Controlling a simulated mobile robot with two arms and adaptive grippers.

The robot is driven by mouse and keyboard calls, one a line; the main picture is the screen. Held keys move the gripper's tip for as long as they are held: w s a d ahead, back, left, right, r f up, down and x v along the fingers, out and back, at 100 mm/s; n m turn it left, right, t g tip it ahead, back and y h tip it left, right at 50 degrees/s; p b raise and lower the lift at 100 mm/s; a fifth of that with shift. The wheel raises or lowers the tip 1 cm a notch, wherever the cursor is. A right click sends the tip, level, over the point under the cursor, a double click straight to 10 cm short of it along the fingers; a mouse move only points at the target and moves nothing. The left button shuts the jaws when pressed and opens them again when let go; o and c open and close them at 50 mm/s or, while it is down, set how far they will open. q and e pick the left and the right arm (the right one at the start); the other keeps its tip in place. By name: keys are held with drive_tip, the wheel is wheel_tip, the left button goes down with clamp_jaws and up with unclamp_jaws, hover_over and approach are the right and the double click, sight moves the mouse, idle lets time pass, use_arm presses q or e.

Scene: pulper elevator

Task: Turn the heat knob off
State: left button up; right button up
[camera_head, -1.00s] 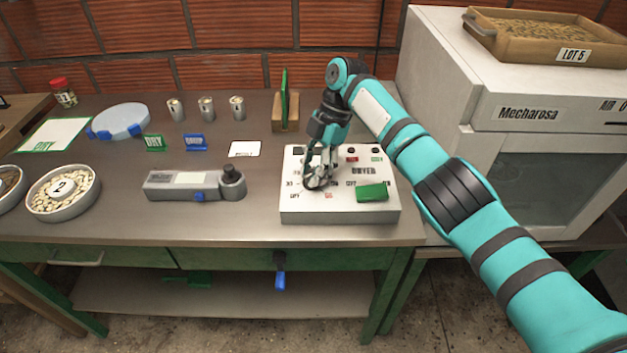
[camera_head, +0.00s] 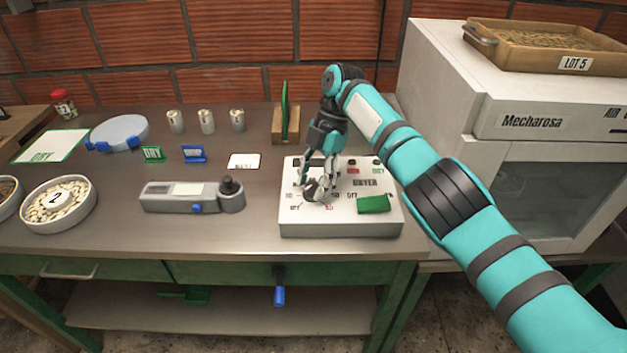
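The white dryer control box (camera_head: 340,230) stands at the front right of the metal table. A dark round knob (camera_head: 316,190) sits on the left part of its panel, among small printed labels too small to read surely. My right gripper (camera_head: 319,178) points down over the knob, its fingers apart on either side of the knob's top. I cannot tell whether they touch it. A green rocker or block (camera_head: 373,204) is on the panel's right side, below the word DRYER. My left gripper is not in view.
A grey handheld meter (camera_head: 192,197) lies left of the box. A wooden holder (camera_head: 286,126) stands behind. Three small cans (camera_head: 207,121) and a bowl of beans (camera_head: 58,205) are further left. The white Mecharosa machine (camera_head: 520,125) stands at right.

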sight(313, 184)
drive_tip(key=shift+o, duration=0.2)
wheel_tip(313, 184, up, 10)
idle(0.5)
